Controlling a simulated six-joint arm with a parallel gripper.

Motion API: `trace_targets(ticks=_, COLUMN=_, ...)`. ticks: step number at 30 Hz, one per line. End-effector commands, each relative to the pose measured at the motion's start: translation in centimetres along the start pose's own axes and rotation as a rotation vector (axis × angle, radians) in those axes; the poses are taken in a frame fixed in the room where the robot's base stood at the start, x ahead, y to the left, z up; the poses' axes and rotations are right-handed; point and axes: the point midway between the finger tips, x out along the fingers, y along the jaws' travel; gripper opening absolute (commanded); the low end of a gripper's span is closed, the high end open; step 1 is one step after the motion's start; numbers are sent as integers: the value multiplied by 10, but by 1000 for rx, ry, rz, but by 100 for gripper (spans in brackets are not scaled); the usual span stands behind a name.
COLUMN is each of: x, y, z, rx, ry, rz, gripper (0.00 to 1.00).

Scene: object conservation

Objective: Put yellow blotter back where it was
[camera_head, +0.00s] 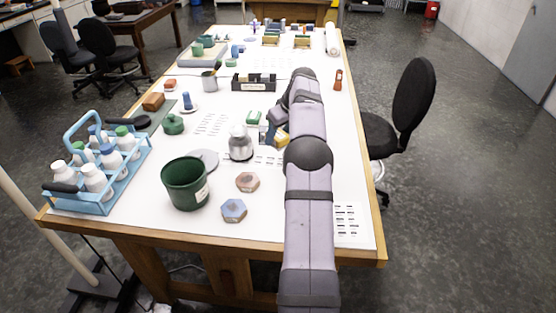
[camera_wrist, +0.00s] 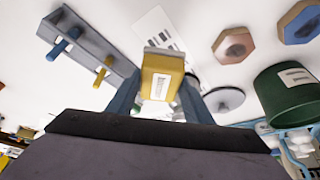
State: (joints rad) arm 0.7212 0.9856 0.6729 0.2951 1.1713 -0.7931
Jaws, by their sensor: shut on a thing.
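The yellow blotter (camera_wrist: 162,72), a small block with a white label, is held between the two fingers of my gripper (camera_wrist: 161,92) in the wrist view. My gripper is shut on it. In the head view the yellow blotter (camera_head: 282,138) shows only partly, beside my arm and right of a grey metal pot (camera_head: 240,143). My arm hides much of the table around it. In the wrist view a white card (camera_wrist: 152,27) with dark marks lies beyond the blotter. I cannot tell the exact height of the blotter above the table.
A grey rack (camera_wrist: 84,40) with blue and yellow pegs shows in the wrist view. A green bucket (camera_head: 185,184), pink hexagon (camera_head: 247,182), blue hexagon (camera_head: 233,210) and blue bottle carrier (camera_head: 97,204) stand at the table's near left. The table's right edge is close to my arm.

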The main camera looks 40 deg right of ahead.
Motion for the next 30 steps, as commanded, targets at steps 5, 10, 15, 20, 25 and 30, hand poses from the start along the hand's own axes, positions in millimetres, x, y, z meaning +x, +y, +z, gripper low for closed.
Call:
trace_targets(ticks=5, x=24, y=-1, z=12, rx=1, ry=-3, rz=-2, gripper=28)
trace_targets(ticks=10, x=42, y=-1, z=19, rx=1, ry=-2, rz=-1, gripper=28)
trace_targets(ticks=15, x=46, y=0, z=20, rx=0, ry=1, rz=1, gripper=28)
trace_targets(ticks=20, x=54, y=-1, z=25, rx=2, ry=-2, rz=-1, gripper=28)
trace_targets(ticks=25, x=72, y=-1, z=33, rx=1, ry=-2, rz=-1, gripper=28)
trace_targets(ticks=30, x=80, y=-1, z=36, rx=1, ry=0, rz=1, gripper=28)
